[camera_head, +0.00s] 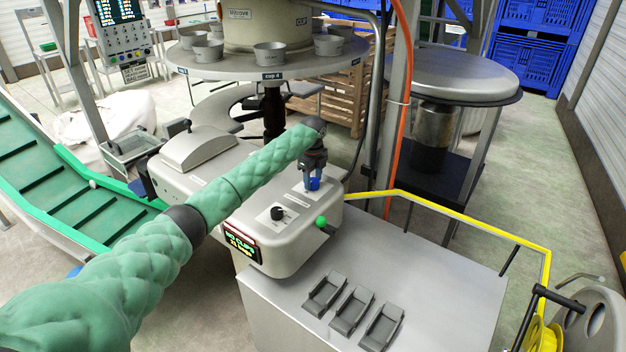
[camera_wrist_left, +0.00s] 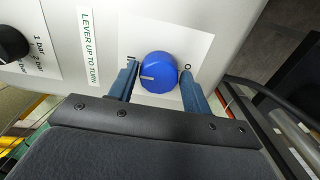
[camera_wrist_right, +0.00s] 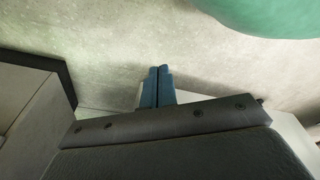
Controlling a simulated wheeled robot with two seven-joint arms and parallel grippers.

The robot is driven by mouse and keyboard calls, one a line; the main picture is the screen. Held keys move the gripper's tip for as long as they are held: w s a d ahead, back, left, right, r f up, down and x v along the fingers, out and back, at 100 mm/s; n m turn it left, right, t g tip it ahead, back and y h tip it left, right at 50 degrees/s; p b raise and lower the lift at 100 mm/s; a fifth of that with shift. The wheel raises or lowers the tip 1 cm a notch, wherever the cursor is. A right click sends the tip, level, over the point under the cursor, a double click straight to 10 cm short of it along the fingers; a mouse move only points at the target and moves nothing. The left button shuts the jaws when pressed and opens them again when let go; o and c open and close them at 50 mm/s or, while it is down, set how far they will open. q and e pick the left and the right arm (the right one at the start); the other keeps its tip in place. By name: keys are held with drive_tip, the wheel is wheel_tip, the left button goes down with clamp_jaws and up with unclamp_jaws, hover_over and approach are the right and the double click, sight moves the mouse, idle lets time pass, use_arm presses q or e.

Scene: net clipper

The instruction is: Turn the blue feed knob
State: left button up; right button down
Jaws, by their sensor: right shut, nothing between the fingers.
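The blue feed knob (camera_wrist_left: 159,73) sits on a white label plate on the grey machine housing, with a pale pointer mark on its face. In the head view the knob (camera_head: 313,183) shows below my left gripper (camera_head: 314,178). In the left wrist view the two blue fingers of my left gripper (camera_wrist_left: 158,84) stand on either side of the knob. The gripper is open, with a narrow gap seeming to show beside the knob. My right gripper (camera_wrist_right: 157,85) is shut and empty over the pale floor, and I cannot make it out in the head view.
A black pressure knob (camera_head: 277,213) and a green ball-ended lever (camera_head: 321,221) are on the same housing. A lit display (camera_head: 241,245) is on its front. Grey clips (camera_head: 351,310) lie on the metal table (camera_head: 436,285). A yellow rail (camera_head: 470,217) edges the table.

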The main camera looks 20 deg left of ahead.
sight(313, 180)
use_arm(q)
drive_tip(key=shift+o, duration=1)
use_arm(e)
drive_tip(key=shift+s+f, duration=0.1)
drive_tip(key=shift+f, duration=0.05)
use_arm(q)
drive_tip(key=shift+r+b, duration=0.3)
drive_tip(key=shift+r, duration=0.05)
wheel_tip(313, 180, up, 6)
drive_tip(key=shift+b, duration=1.2)
drive_tip(key=shift+r, duration=0.55)
use_arm(e)
drive_tip(key=w+a+r, duration=0.2)
drive_tip(key=w+r, duration=0.1)
drive_tip(key=r, duration=0.3)
drive_tip(key=shift+a, duration=0.3)
use_arm(q)
drive_tip(key=shift+f, duration=0.15)
use_arm(e)
drive_tip(key=shift+d, duration=0.1)
